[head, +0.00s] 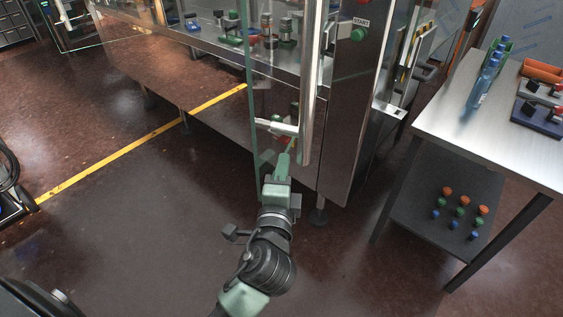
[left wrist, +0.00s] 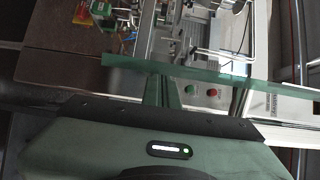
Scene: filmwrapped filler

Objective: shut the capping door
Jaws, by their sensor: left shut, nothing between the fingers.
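The capping door is a clear glass panel (head: 252,70) with a green edge, standing open from the machine in the head view. A long vertical steel handle (head: 311,100) runs along it. My left gripper (head: 287,150) is low by the door, just left of the handle's lower end, shut with nothing in it. In the left wrist view the door's green edge (left wrist: 215,78) crosses just ahead of the gripper fingers (left wrist: 200,95). I cannot tell whether they touch the glass. My right gripper is not in view.
The machine (head: 190,75) holds several small parts behind the door. A green START button (head: 358,34) is on its post. A steel table (head: 455,120) with a lower shelf of coloured caps (head: 460,208) stands at right.

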